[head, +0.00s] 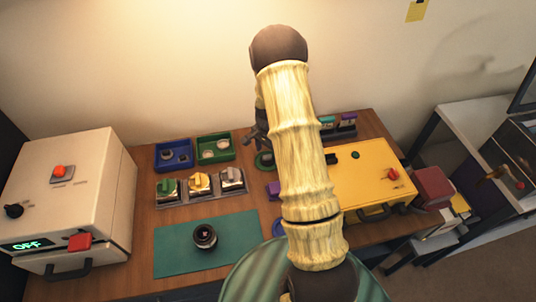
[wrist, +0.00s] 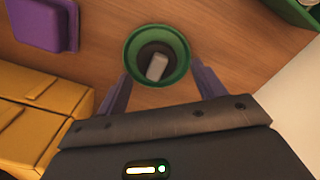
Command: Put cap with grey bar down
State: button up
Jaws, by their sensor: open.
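My gripper (wrist: 160,72) is open, with one finger on each side of the dish's near part. I cannot tell whether the fingers touch the dish. The cap itself cannot be made out there.
Blue (head: 174,164) and green (head: 215,158) trays holding round parts are to the left. A lens (head: 204,236) stands on the teal mat (head: 175,262). A white machine (head: 70,190) is at far left.

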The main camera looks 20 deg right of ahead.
aim_at(268, 155)
notch_tip(268, 155, up, 11)
jog(key=b, duration=0.1)
jog(key=shift+s+b, duration=0.15)
jog(key=shift+b, duration=0.25)
jog(key=s+a+r+n+t, duration=0.1)
jog(key=s+a+r+n, duration=0.2)
jog(key=s, duration=0.6)
jog(key=s+a+r+n+t, duration=0.1)
jog(key=s+a+r+n, duration=0.3)
jog(key=s+a+n, duration=0.4)
jog(key=shift+s+a+r+n+t, duration=0.2)
jog(key=shift+s+n+t, duration=0.1)
jog(key=shift+s+n, duration=0.6)
